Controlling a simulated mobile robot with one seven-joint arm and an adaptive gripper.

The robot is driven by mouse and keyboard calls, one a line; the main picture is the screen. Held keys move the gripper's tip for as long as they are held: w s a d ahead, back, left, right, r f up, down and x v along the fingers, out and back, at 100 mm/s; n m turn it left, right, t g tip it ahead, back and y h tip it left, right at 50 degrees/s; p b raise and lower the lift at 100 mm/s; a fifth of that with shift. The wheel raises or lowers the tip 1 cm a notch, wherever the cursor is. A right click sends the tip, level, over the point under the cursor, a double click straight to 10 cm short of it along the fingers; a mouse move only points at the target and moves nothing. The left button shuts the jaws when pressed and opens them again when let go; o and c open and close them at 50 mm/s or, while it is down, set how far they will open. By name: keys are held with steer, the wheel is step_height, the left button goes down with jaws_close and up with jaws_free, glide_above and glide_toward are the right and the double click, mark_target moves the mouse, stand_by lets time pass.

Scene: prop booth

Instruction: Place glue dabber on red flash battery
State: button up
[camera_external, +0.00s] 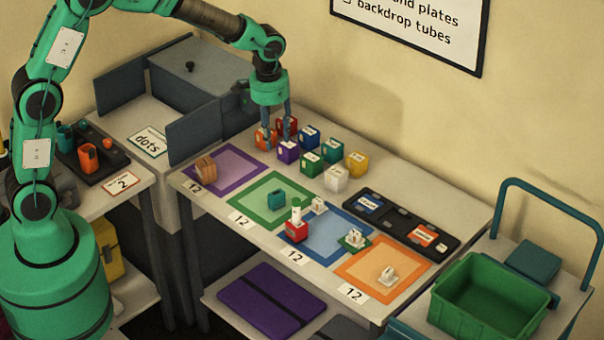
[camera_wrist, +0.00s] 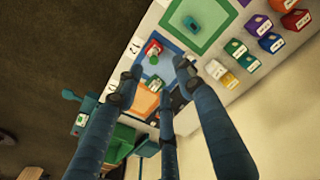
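A red block (camera_external: 297,231) with a white label stands at the left corner of the blue mat (camera_external: 336,247). A white upright piece (camera_external: 296,211), which may be the glue dabber, stands on top of it. The red block also shows in the wrist view (camera_wrist: 154,48). A second red block (camera_external: 288,123) is in the back group of coloured blocks, partly hidden by my fingers. I cannot tell for certain which is the flash battery. My gripper (camera_external: 277,120) is above the back group, its fingers apart; in the wrist view (camera_wrist: 157,75) nothing is held between them.
Orange (camera_external: 263,138), purple (camera_external: 288,151), blue, green, teal, yellow and white blocks crowd the back. Small white pieces sit near the blue mat and on the orange mat (camera_external: 358,285). A black tray (camera_external: 399,217) lies at the right. A green crate (camera_external: 480,300) stands beyond the table.

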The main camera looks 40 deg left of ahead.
steer(key=s+a+r+n+t, duration=0.1)
steer(key=s+a+r+t, duration=0.1)
steer(key=s+a+r, duration=1.35)
steer(key=s+a+r+t, duration=0.1)
steer(key=s+a+r, duration=0.1)
steer(key=s, duration=0.7)
steer(key=s+a+r+n+t, duration=0.1)
steer(key=s+a, duration=0.3)
steer(key=s, duration=0.6)
steer(key=shift+s+a+r+n+t, duration=0.3)
steer(key=shift+r+t, duration=0.1)
steer(key=shift+r, duration=0.4)
step_height(320, 180, down, 6)
steer(key=b, duration=0.5)
steer(key=shift+r+b, duration=0.25)
steer(key=shift+b, duration=0.05)
